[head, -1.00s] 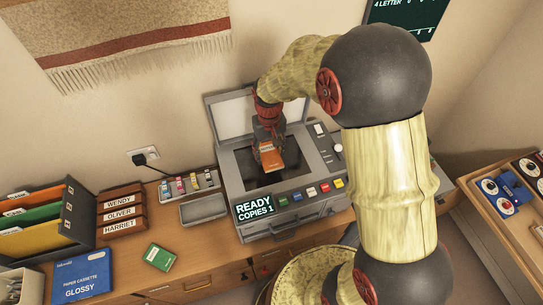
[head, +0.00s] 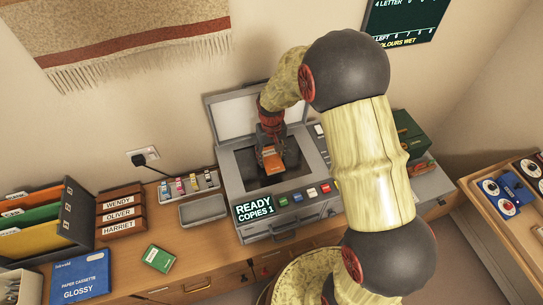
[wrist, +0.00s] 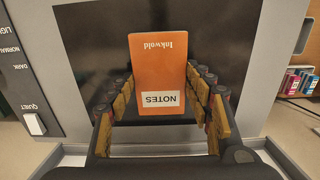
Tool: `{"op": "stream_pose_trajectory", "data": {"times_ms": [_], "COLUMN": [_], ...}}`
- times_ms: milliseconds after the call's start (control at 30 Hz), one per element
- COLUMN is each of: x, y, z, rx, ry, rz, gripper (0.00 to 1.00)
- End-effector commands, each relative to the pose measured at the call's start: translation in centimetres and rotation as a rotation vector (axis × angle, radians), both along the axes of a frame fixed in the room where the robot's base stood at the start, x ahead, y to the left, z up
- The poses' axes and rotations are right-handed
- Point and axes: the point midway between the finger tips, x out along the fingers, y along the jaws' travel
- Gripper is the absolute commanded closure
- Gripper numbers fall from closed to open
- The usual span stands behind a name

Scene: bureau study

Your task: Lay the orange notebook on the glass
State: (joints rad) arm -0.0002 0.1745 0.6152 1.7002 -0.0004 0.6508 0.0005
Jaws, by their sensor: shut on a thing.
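The orange notebook (head: 272,162) is in my gripper (head: 271,155) over the copier's dark glass (head: 247,168). In the wrist view the notebook (wrist: 160,65) shows its "NOTES" label upside down, between the fingers of my gripper (wrist: 162,105). The dark glass (wrist: 85,45) spreads behind and around it. I cannot tell whether the notebook touches the glass. The copier's lid (head: 233,116) stands open at the back.
The copier's front panel shows "READY COPIES 1" (head: 254,207) beside coloured buttons. An empty grey tray (head: 203,209) and a rack of ink cartridges (head: 189,187) stand to its left. A green box (head: 158,257) lies on the desk further left.

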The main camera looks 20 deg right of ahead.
Motion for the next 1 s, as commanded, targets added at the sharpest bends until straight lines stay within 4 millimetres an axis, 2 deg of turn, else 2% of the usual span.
{"op": "stream_pose_trajectory", "data": {"times_ms": [33,67,367,667,767,867,1000], "x": [0.0,0.0,0.0,0.0,0.0,0.1,0.1], "y": [0.0,0.0,0.0,0.0,0.0,0.0,0.0], "z": [-0.3,-0.3,-0.2,-0.1,0.4,1.6,4.4], "rx": [0.0,0.0,0.0,0.0,0.0,0.0,0.0], "ry": [0.001,0.001,0.001,0.001,-0.001,-0.002,-0.003], "rz": [0.0,0.0,0.0,0.0,0.0,0.0,0.0], "gripper": [0.75,0.49,0.32,0.31,0.31,0.31,0.31]}}
